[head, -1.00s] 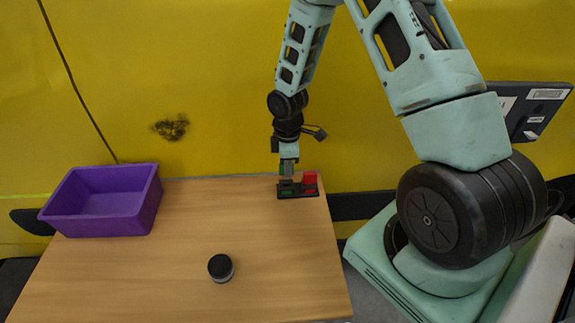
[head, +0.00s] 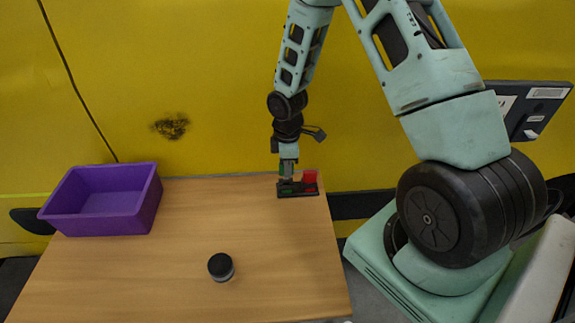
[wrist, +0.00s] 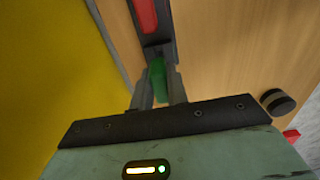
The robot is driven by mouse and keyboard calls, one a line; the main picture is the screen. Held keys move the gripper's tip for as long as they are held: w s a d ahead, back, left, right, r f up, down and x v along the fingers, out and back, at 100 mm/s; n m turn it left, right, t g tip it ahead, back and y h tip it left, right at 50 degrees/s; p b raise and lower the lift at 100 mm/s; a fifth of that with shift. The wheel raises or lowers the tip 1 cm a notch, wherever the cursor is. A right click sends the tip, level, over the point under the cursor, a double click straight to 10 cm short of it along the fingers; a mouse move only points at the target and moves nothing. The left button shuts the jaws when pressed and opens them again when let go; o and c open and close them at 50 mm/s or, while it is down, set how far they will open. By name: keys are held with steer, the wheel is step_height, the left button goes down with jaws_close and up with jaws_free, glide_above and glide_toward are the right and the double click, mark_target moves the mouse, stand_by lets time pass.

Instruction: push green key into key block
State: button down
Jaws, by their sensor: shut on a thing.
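The dark key block (head: 299,191) lies near the far right corner of the table. A red key (head: 310,178) stands at its right end, and the red part also shows in the wrist view (wrist: 145,14). My gripper (head: 287,179) points down over the left part of the block. In the wrist view my gripper (wrist: 161,90) is shut on the green key (wrist: 156,78), which shows between the two fingers. The key lies at the near end of the dark block there. How deep it sits in the block is hidden by the fingers.
A purple bin (head: 106,203) stands at the table's far left. A black-topped cylinder (head: 221,267) stands near the front middle. The wooden table (head: 180,255) is otherwise clear. A yellow wall (head: 215,90) rises behind the table, close to the block.

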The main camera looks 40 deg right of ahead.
steer(key=shift+f+b, duration=1.2)
steer(key=shift+f, duration=0.55)
steer(key=c, duration=1.3)
jaws_free()
steer(key=shift+r, duration=0.1)
step_height(320, 180, up, 17)
steer(key=b, duration=0.1)
steer(key=s+a+r+m, duration=0.15)
steer(key=s+a, duration=0.25)
steer(key=a, duration=0.4)
steer(key=s+a+r, duration=0.2)
steer(key=s+a, duration=0.2)
steer(key=a, duration=0.4)
steer(key=s+a+r+m, duration=0.1)
steer(key=s+a, duration=0.3)
steer(key=s, duration=0.4)
steer(key=s+a+m, duration=0.1)
steer(key=s+a, duration=0.3)
steer(key=s, duration=0.4)
steer(key=shift+a+r+y, duration=0.3)
steer(key=shift+a+r, duration=0.05)
steer(key=shift+a, duration=0.05)
